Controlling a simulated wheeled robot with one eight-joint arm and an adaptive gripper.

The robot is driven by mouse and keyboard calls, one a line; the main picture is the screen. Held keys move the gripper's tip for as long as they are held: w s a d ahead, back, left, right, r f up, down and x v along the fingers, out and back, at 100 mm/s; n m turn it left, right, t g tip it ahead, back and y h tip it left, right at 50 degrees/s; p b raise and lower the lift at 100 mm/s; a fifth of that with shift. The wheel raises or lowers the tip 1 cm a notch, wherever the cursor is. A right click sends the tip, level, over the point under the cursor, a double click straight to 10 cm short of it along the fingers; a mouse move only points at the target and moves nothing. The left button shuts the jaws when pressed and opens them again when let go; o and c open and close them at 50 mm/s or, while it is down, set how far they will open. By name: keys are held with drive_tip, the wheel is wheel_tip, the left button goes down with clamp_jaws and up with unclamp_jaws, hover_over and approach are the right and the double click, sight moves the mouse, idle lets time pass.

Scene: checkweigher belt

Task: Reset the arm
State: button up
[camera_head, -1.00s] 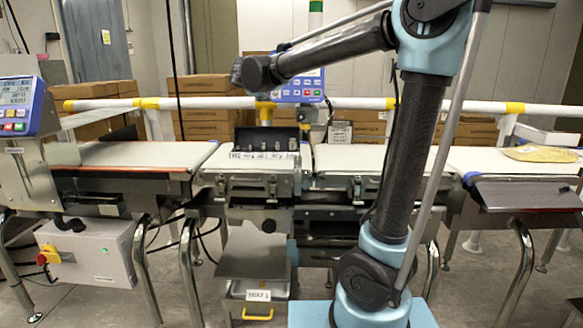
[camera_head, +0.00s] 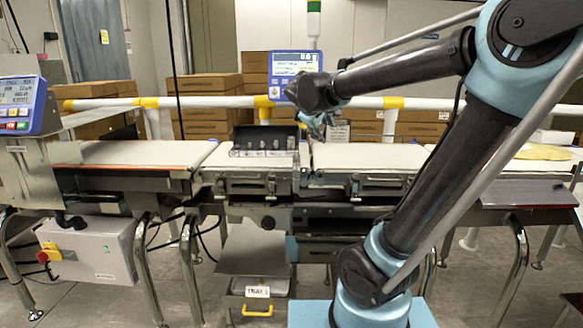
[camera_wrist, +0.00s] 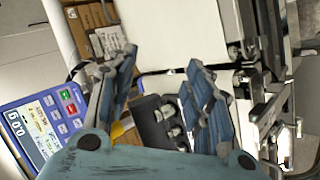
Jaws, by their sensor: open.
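My gripper (camera_head: 318,124) hangs below my dark wrist in the head view, above the belts near the middle of the line. In the wrist view my gripper (camera_wrist: 162,62) shows two blue-grey fingers spread apart with nothing between their tips. My arm leans to the right from its base, with the elbow high at the upper right and the forearm reaching back left. A dark open case with small metal weights (camera_head: 265,140) stands on the weighing section, left of my gripper in the head view. The case also shows between and below the fingers in the wrist view (camera_wrist: 152,122).
A display (camera_head: 295,63) stands behind the belts, close to my wrist in the picture. White belts (camera_head: 370,156) run left and right. A yellowish packet (camera_head: 543,152) lies at the far right. Stacked cartons (camera_head: 208,100) stand behind the white rail.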

drive_tip(key=s+d+f+m+g+y, duration=0.1)
drive_tip(key=s+d+f+m+g, duration=0.1)
drive_tip(key=s+f, duration=0.6)
drive_tip(key=s+d+f+m+g+y, duration=0.2)
drive_tip(key=s+d+f+m, duration=0.1)
drive_tip(key=s+f, duration=0.6)
drive_tip(key=s+d+f+m+g+y, duration=0.1)
drive_tip(key=s+d+f+m+g, duration=0.1)
drive_tip(key=s+f, duration=0.6)
drive_tip(key=s+m+g, duration=0.1)
drive_tip(key=s+m, duration=0.1)
drive_tip(key=s, duration=0.2)
drive_tip(key=shift+s+d+f+m, duration=0.15)
drive_tip(key=shift+s+d+m, duration=0.15)
drive_tip(key=shift+s+d, duration=0.1)
